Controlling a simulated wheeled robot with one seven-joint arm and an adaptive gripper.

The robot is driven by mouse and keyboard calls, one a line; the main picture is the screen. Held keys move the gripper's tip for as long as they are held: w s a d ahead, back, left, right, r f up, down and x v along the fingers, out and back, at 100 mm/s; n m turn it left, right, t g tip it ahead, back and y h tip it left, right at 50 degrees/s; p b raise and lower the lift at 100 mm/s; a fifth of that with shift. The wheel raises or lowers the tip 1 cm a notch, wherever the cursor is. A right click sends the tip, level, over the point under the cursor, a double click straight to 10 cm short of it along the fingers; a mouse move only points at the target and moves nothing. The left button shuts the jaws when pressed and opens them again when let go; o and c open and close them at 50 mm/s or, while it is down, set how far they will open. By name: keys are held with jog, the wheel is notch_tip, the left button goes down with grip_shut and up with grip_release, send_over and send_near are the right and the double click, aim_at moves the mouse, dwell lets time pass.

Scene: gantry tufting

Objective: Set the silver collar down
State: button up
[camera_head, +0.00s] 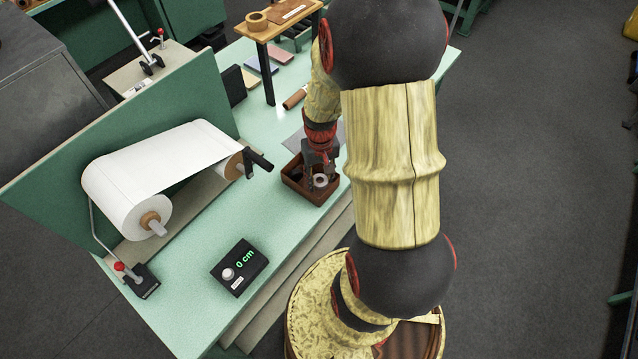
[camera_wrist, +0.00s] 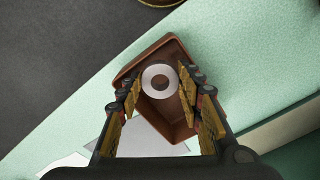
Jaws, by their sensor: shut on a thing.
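The silver collar (camera_wrist: 147,82) is a pale metal ring with a dark centre hole. In the wrist view it sits between the fingertips of my gripper (camera_wrist: 160,84), which is shut on it. Both are over the inside of a small brown tray (camera_wrist: 163,118). In the head view the collar (camera_head: 321,181) shows at the tip of my gripper (camera_head: 319,174), within the walls of the tray (camera_head: 296,189). I cannot tell whether the collar touches the tray floor.
The tray stands on a pale green bench (camera_head: 205,285) near its front edge. A white paper roll (camera_head: 150,170) on a holder is left. A black display box (camera_head: 239,267) reads 0 cm. A small wooden stand (camera_head: 270,30) is behind. Bench space beside the box is clear.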

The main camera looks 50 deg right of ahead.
jog(key=shift+w+d+f, duration=0.25)
jog(key=shift+w+f, duration=0.2)
jog(key=shift+f, duration=0.3)
jog(key=shift+f+b, duration=0.4)
jog(key=shift+f, duration=1.05)
jog(key=shift+f, duration=0.15)
jog(key=o, duration=0.9)
notch_tip(320, 180, up, 12)
jog(key=p, duration=0.2)
